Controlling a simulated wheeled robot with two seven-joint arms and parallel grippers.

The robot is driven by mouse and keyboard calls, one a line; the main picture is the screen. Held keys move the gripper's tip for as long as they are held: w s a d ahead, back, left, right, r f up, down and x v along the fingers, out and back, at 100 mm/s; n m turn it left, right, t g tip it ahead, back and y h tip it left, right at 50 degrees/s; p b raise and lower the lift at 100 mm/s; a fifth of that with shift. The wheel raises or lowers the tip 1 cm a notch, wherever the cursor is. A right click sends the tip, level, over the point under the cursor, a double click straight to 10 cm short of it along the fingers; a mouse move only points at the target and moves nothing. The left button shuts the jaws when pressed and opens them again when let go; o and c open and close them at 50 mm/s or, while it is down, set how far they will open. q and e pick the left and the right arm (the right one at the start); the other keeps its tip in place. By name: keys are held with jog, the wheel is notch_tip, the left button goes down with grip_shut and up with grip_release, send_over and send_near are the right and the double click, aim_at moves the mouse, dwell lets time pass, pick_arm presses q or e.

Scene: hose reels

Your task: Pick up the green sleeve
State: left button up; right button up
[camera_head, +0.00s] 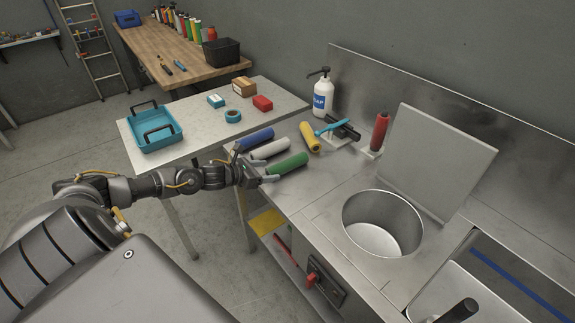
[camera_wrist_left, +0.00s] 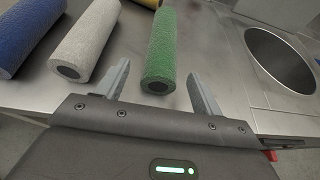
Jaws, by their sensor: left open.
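The green sleeve (camera_head: 288,164) is a fuzzy roller cover lying on the steel counter, at the right end of a row of sleeves in the head view. It also lies in the left wrist view (camera_wrist_left: 161,48), with its near end showing a dark core. My left gripper (camera_head: 268,172) is at the counter's front edge by that near end. In the left wrist view its two fingers (camera_wrist_left: 160,84) are open, one on each side of the sleeve's near end, with nothing held. I cannot tell whether a finger touches the sleeve. My right gripper is not in view.
A white sleeve (camera_head: 270,149) and a blue sleeve (camera_head: 254,139) lie left of the green one. A yellow sleeve (camera_head: 309,137) lies behind. A round basin opening (camera_head: 383,240) is to the right. A red sleeve (camera_head: 380,132) stands upright near the raised lid (camera_head: 437,163).

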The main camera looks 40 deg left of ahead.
aim_at(278, 169)
pick_arm(q)
jog(key=shift+w+d+p, duration=0.15)
jog(key=shift+w+p, duration=0.25)
jog(key=shift+p, duration=0.05)
jog(key=p+x, duration=0.1)
jog(key=x, duration=0.2)
jog(key=shift+w+d+f, duration=0.1)
jog(key=shift+w+d, duration=0.05)
jog(key=shift+w, duration=0.15)
jog(key=shift+w+d+f, duration=0.1)
jog(key=shift+w+f, duration=0.15)
jog(key=c, duration=1.1)
jog(key=shift+o, duration=0.2)
jog(key=shift+r, duration=0.15)
